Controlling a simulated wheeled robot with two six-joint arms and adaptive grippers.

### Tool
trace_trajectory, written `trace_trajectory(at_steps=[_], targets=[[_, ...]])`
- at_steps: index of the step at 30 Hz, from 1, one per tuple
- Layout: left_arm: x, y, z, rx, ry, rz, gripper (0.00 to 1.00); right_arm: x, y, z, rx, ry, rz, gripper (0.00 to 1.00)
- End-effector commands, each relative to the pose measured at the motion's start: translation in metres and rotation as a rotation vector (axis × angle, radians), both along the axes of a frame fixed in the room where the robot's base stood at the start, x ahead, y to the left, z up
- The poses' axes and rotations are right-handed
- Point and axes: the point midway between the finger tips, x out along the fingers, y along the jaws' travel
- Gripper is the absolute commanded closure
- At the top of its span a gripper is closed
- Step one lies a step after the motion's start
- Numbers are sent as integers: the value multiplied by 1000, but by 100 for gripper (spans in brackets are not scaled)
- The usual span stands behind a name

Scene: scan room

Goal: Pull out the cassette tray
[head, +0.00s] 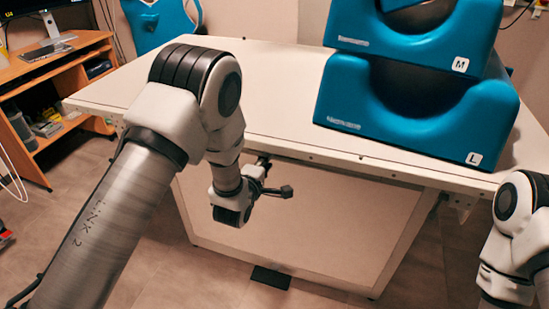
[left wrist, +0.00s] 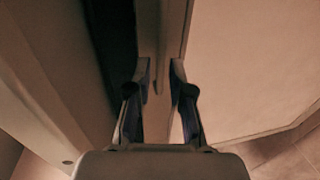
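The white scan table (head: 270,85) stands in front of me. I cannot clearly make out the cassette tray; a dark gap runs below the tabletop's front edge, above a pale panel (head: 310,220). My left gripper (head: 275,177) is just in front of that gap, under the table edge. In the left wrist view its two fingers (left wrist: 160,80) are apart. A thin pale strip (left wrist: 159,75), perhaps a handle or edge, shows between and beyond them; I cannot tell whether they touch it. My right arm shows at the right edge of the head view, its gripper out of frame.
Blue foam blocks marked M (head: 425,40) and L (head: 420,125) are stacked on the table's right side. A wooden desk (head: 40,75) with a monitor stands at the left. A blue chair (head: 155,22) is behind the table. A black pedal (head: 270,278) lies on the floor.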

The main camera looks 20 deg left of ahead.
Motion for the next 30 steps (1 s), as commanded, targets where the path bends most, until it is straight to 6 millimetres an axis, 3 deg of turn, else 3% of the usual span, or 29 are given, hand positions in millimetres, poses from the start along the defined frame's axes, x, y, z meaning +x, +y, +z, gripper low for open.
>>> trace_trajectory(at_steps=[3,9,17,18,19,30], targets=[[24,-1,-5,-1,-2,0,79,0,0,-2,0,0,-1,60],[50,-1,-11,-1,1,0,79,0,0,-3,0,0,-1,60],[53,-2,-12,0,2,0,79,0,0,-3,0,0,-1,60],[53,-2,-12,0,2,0,93,0,0,-3,0,0,-1,60],[53,-2,-12,0,2,0,100,0,0,-3,0,0,-1,60],[53,-2,-12,0,3,0,100,0,0,-3,0,0,-1,60]])
